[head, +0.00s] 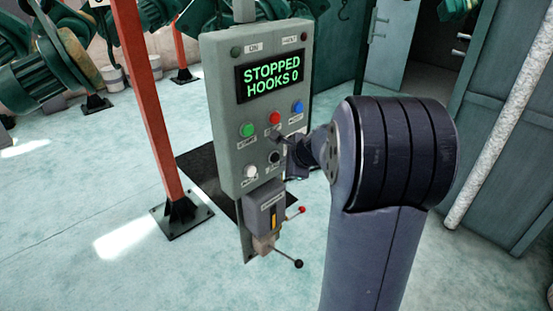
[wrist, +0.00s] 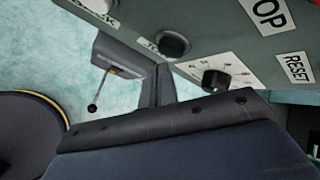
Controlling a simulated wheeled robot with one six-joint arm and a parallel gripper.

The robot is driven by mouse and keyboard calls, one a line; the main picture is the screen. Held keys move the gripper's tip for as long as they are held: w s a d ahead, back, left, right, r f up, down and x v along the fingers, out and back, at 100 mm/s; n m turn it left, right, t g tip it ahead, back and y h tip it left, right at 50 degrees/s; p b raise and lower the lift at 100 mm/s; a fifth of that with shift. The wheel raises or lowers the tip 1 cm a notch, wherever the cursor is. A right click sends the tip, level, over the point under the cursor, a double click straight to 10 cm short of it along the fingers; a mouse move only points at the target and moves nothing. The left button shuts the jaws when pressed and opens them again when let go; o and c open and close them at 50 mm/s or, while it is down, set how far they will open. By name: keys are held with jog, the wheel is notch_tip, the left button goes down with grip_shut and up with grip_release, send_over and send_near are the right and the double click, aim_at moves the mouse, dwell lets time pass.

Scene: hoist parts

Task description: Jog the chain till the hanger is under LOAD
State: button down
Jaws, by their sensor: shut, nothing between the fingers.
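The grey control box (head: 236,120) stands on a post, its screen (head: 270,77) reading STOPPED, HOOKS 0. It has green (head: 247,130), red (head: 274,118) and blue (head: 298,107) buttons, with a white button (head: 250,171) and a black button (head: 274,157) below. In the wrist view the black button (wrist: 173,45) has a partly readable label that seems to begin JO, beside a dial (wrist: 215,80). Contact cannot be told. I cannot make out the hanger or a LOAD mark.
Below the panel is a smaller box (head: 265,210) with a red-tipped lever and a black-knobbed lever (head: 298,263). A red post (head: 150,110) stands left. Green machinery (head: 45,70) fills the back left. The front left floor is clear.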

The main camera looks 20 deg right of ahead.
jog(key=shift+w+a, duration=0.1)
jog(key=shift+w, duration=0.25)
